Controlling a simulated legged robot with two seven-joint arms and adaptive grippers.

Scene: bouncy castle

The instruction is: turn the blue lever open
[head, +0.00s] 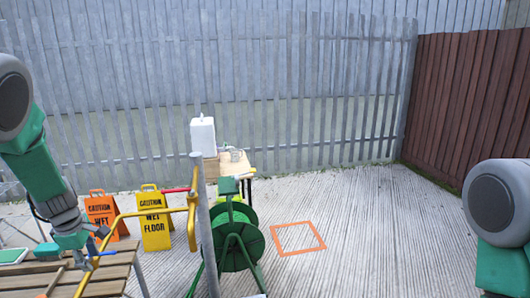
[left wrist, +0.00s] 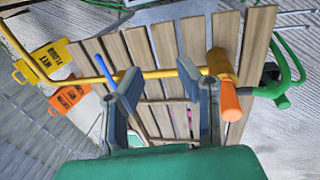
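The blue lever (left wrist: 104,74) shows in the left wrist view as a slanted blue bar beside the yellow pipe (left wrist: 155,73), close to the left-hand finger. In the head view a small blue part (head: 102,232) shows next to my left gripper (head: 86,252). The yellow pipe (head: 122,218) runs from the lower left up to a post. In the wrist view the left gripper's fingers (left wrist: 163,85) are wide apart, near the pipe, with nothing clearly clasped between them. Whether a finger touches the lever I cannot tell. My right gripper is out of view.
A slatted wooden table (head: 105,277) lies under the left gripper. A red lever (head: 174,190) sits by the grey post (head: 207,240). An orange cylinder (left wrist: 227,90) is near the right-hand finger. Wet-floor signs (head: 154,220) and a green reel (head: 240,240) stand behind. Floor at right is open.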

